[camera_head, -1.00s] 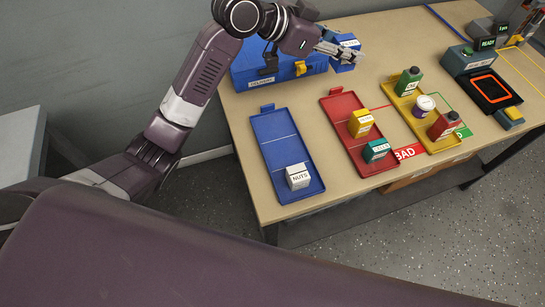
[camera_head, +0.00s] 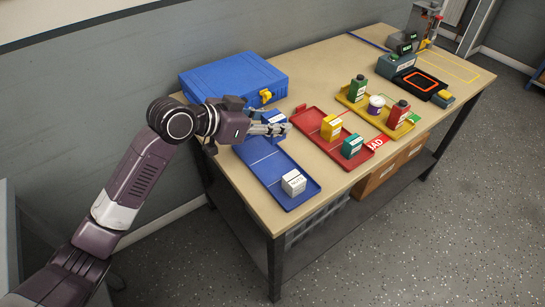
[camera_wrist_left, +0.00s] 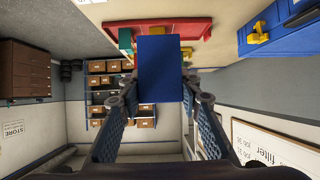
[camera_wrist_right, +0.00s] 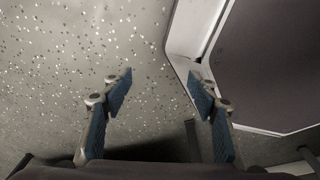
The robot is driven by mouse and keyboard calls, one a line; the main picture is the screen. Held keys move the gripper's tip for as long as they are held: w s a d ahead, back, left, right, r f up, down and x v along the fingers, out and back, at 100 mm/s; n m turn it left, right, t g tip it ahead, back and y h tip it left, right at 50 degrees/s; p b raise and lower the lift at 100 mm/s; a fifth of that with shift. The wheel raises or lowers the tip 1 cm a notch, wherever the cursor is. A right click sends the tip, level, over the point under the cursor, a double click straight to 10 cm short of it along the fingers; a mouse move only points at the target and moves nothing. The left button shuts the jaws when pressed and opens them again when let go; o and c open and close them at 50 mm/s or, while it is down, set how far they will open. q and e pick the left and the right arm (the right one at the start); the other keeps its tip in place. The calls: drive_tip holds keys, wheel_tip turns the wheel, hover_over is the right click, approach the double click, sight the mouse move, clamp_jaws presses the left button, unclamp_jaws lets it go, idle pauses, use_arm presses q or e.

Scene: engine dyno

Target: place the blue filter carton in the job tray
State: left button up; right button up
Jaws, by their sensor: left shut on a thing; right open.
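My left gripper (camera_head: 282,128) is shut on the blue filter carton (camera_head: 275,117), beside the far end of the blue tray (camera_head: 256,160) in the head view. The carton's plain blue side (camera_wrist_left: 160,70) shows between the fingers in the left wrist view. It seems held above the table, but its underside is hidden. A white carton marked NUTS (camera_head: 293,184) stands in the tray's near half; the rest of the tray that shows is empty. No label naming the job tray is readable. My right gripper (camera_wrist_right: 160,85) is open and empty above the speckled floor.
A blue case (camera_head: 232,80) stands behind the tray. To the right, a red tray (camera_head: 310,120) holds a yellow carton (camera_head: 331,127) and a teal carton (camera_head: 352,146). A yellow tray (camera_head: 411,121) beyond holds bottles and a white tub. A dark-screened device (camera_head: 420,82) stands farther right.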

use_arm(q)
wheel_tip(320, 180, down, 7)
drive_tip(key=shift+f, duration=0.2)
wheel_tip(320, 180, down, 4)
drive_tip(key=shift+s+r, duration=0.1)
drive_tip(key=shift+r, duration=0.15)
drive_tip(key=shift+f, duration=0.5)
drive_tip(key=o, duration=1.2)
drive_tip(key=shift+c, duration=0.2)
use_arm(e)
drive_tip(key=shift+s+a+f, duration=0.1)
drive_tip(key=shift+s+a, duration=0.25)
drive_tip(key=shift+s, duration=0.4)
